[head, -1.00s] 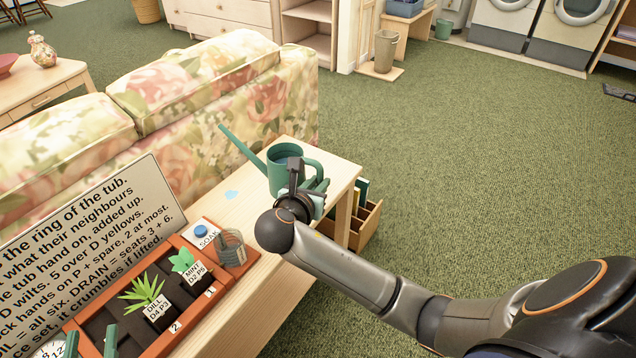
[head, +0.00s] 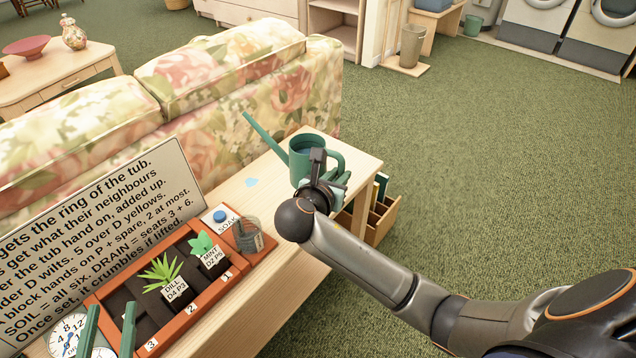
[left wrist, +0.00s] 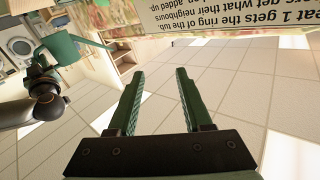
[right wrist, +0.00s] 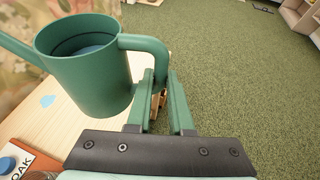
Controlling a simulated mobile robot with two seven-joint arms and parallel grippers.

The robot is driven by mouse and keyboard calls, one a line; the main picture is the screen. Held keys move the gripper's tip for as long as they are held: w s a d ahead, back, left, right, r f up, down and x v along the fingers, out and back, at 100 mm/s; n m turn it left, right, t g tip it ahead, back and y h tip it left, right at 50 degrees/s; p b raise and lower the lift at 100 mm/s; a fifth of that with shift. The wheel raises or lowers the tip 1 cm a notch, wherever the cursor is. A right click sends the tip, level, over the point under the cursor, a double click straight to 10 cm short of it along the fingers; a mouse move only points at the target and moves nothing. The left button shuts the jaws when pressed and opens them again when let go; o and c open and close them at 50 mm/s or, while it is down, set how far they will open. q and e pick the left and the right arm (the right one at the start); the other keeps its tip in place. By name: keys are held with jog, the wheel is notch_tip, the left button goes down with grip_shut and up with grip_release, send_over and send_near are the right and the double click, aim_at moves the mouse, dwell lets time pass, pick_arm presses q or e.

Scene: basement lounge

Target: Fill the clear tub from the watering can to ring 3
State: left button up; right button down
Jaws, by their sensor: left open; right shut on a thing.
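The green watering can (head: 303,165) is at the far end of the light wood bench, its spout to the upper left, with bluish water inside. I cannot tell whether its base touches the bench. My right gripper (head: 330,180) is shut on its handle; the can (right wrist: 88,80) and handle also show in the right wrist view. The clear tub (head: 249,236) stands on the terracotta tray's end beside the SOAK button (head: 219,215); its rings are too small to read. My left gripper (head: 109,322) is open and empty at the lower left, over the near end of the tray.
The planter tray (head: 204,288) holds dill (head: 163,270) and mint (head: 203,246) in numbered seats. A text board (head: 100,220) stands behind it, and dials (head: 68,335) sit at the lower left. The floral sofa (head: 240,100) is behind the bench (head: 285,210).

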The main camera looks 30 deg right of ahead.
jog(key=shift+r, duration=0.1)
pick_arm(q)
jog(key=s+f+n+g+y+p, duration=0.1)
jog(key=s+f+g, duration=0.3)
jog(key=f, duration=0.4)
jog(key=s+f+n+g+y+p, duration=0.1)
jog(key=s+f+g+p, duration=0.3)
jog(key=f, duration=0.4)
jog(key=shift+d+f+n+g, duration=0.2)
jog(key=shift+f+n+g, duration=0.1)
jog(key=shift+f+g, duration=0.1)
pick_arm(e)
jog(key=s+d+f+n+t+y, duration=0.2)
jog(key=d+f+n+t+y, duration=0.3)
jog(key=d+f+n+y, duration=0.4)
jog(key=shift+s+d+f+t, duration=0.2)
jog(key=shift+d+f+t, duration=0.1)
jog(key=shift+f, duration=0.05)
